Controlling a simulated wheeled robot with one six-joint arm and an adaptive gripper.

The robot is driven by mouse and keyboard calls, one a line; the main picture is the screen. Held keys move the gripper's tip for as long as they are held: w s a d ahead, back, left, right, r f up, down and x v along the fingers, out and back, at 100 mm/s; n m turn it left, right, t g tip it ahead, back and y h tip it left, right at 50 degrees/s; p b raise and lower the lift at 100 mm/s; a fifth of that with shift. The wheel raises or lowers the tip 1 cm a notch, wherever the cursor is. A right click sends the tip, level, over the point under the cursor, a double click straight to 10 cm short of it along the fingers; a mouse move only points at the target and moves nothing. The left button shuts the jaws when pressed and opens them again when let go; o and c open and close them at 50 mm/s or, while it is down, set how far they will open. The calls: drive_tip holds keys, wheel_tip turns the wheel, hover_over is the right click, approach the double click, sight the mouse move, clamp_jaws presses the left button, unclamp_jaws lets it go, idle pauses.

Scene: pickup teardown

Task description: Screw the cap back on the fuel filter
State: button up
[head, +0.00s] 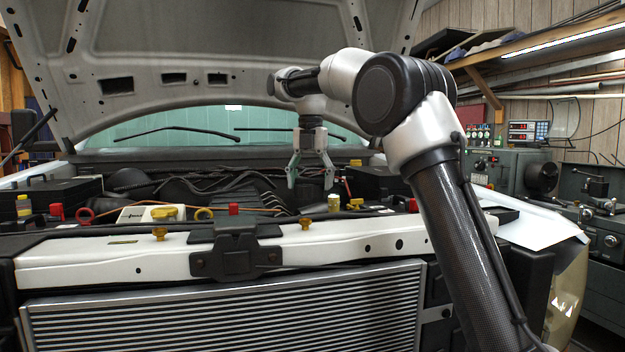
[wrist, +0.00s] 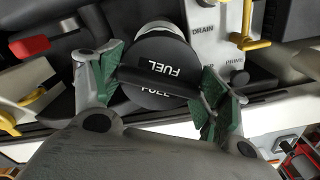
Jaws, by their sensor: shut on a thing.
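The black round cap (wrist: 158,72) with white FUEL lettering and a raised bar across it fills the middle of the wrist view. My gripper (wrist: 160,88) has its green-padded fingers on either side of the cap, shut on it across the bar. A pale rim (wrist: 158,27) shows just beyond the cap, probably the top of the fuel filter; most of that body is hidden. I cannot tell whether the threads are engaged. In the head view my gripper (head: 310,180) points down over the far part of the engine bay; the cap is hard to make out there.
A grey panel marked DRAIN and PRIME (wrist: 215,40) with a yellow lever (wrist: 247,40) is close to the right finger. A red part (wrist: 30,46) lies at the left. The raised hood (head: 200,50) hangs above the arm; the white front crossmember (head: 340,238) runs along the near side.

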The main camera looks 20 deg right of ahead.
drive_tip(key=shift+f, duration=2.55)
drive_tip(key=shift+f, duration=0.7)
drive_tip(key=o, duration=1.1)
drive_tip(key=shift+c, duration=0.2)
wheel_tip(320, 180, up, 11)
drive_tip(key=shift+r, duration=0.15)
wheel_tip(320, 180, down, 11)
drive_tip(key=shift+f, duration=0.1)
